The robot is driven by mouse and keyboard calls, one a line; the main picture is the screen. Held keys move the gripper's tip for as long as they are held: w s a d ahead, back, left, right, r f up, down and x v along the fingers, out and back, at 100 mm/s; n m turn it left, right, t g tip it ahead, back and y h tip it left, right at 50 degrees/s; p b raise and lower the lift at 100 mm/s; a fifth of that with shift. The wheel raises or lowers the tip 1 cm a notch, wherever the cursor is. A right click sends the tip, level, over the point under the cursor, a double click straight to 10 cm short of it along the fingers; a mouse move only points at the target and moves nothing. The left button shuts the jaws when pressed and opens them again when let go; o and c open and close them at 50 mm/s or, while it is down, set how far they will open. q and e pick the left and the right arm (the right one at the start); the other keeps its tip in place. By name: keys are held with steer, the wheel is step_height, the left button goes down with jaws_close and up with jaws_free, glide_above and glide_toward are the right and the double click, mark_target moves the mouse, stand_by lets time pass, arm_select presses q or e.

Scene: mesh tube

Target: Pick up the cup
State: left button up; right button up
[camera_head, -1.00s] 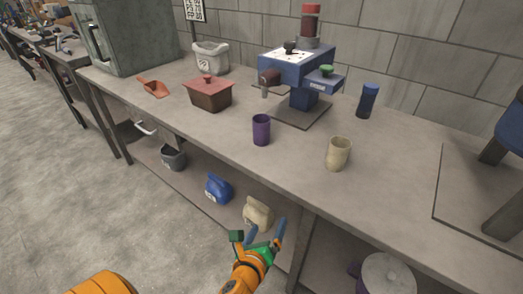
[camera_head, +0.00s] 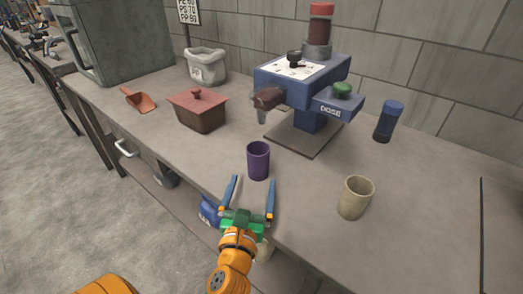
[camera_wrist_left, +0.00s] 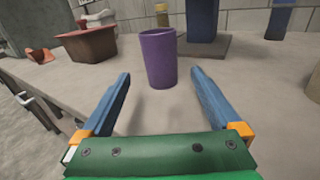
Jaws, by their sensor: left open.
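A purple cup (camera_head: 258,161) stands upright on the grey workbench near its front edge. A beige cup (camera_head: 355,197) stands upright to its right. My left gripper (camera_head: 253,184) is open and empty, with its blue fingers pointing toward the purple cup. In the left wrist view the purple cup (camera_wrist_left: 159,58) stands just beyond the fingertips, roughly centred between the two fingers (camera_wrist_left: 160,74), and I see no contact. My right gripper is not in view.
A blue machine (camera_head: 300,82) on a dark base stands behind the purple cup. A red-lidded box (camera_head: 198,110), an orange scoop (camera_head: 138,100) and a white bin (camera_head: 206,66) are to the left. A dark blue cylinder (camera_head: 388,124) stands at right. The bench (camera_head: 420,200) is clear at right.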

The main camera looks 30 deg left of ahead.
mark_target(256, 167)
arm_select(q)
steer(key=x, duration=0.4)
steer(key=shift+w+a+r, duration=0.1)
steer(key=shift+w+r, duration=0.15)
steer(key=shift+r, duration=0.1)
steer(key=x, duration=0.4)
steer(key=f+x, duration=0.1)
steer(key=x, duration=0.1)
steer(key=shift+w, duration=0.1)
steer(key=c, duration=1.5)
steer(key=shift+r, duration=0.1)
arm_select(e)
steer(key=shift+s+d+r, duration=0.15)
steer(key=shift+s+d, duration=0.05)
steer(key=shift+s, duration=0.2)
arm_select(q)
steer(key=shift+r, duration=0.1)
